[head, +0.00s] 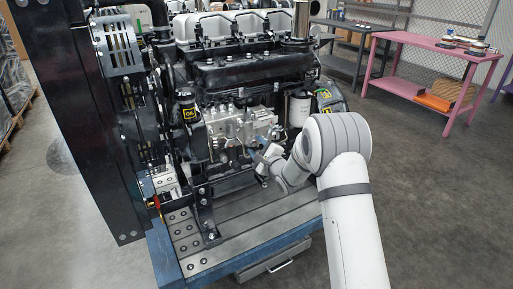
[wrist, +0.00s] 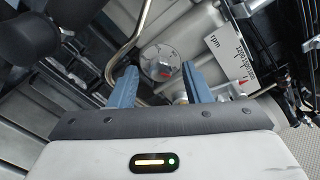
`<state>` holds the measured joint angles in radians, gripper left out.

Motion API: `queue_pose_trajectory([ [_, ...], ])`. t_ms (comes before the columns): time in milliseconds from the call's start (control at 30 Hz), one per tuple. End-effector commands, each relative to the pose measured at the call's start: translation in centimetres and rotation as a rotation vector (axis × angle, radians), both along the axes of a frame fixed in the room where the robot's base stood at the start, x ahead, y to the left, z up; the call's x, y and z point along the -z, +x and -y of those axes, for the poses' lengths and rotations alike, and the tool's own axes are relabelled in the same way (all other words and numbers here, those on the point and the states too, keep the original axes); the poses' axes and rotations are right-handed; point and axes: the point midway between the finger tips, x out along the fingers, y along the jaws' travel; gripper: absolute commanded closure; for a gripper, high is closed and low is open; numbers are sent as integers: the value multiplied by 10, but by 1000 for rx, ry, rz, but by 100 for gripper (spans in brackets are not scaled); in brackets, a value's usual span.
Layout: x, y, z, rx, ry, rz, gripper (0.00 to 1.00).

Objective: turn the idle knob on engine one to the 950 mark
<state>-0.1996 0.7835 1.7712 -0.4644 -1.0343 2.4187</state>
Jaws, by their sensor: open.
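The idle knob (wrist: 158,62) is a round silver disc with a small red mark on its lower right, seen in the wrist view. My gripper (wrist: 160,84) is open, its two blue fingers on either side of the knob's near edge. I cannot tell whether either finger touches it. In the head view my gripper (head: 259,149) is at the front of the engine (head: 235,75), and the knob is too small to make out.
A bent metal pipe (wrist: 128,45) runs close left of the knob in the wrist view. The engine stands on a slotted metal bed (head: 245,212) with a blue frame. A dark upright post (head: 85,120) stands at left. A pink table (head: 430,45) is at back right, with open floor before it.

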Motion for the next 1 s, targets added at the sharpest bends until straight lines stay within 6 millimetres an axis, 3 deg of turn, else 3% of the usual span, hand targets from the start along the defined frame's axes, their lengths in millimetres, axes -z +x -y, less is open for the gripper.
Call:
queue_pose_trajectory([
  [500, 0, -59, 40, 0, -1, -1, 56],
  [867, 0, -63, 42, -1, -1, 0, 56],
  [1000, -12, -63, 49, 25, -67, 8, 56],
])
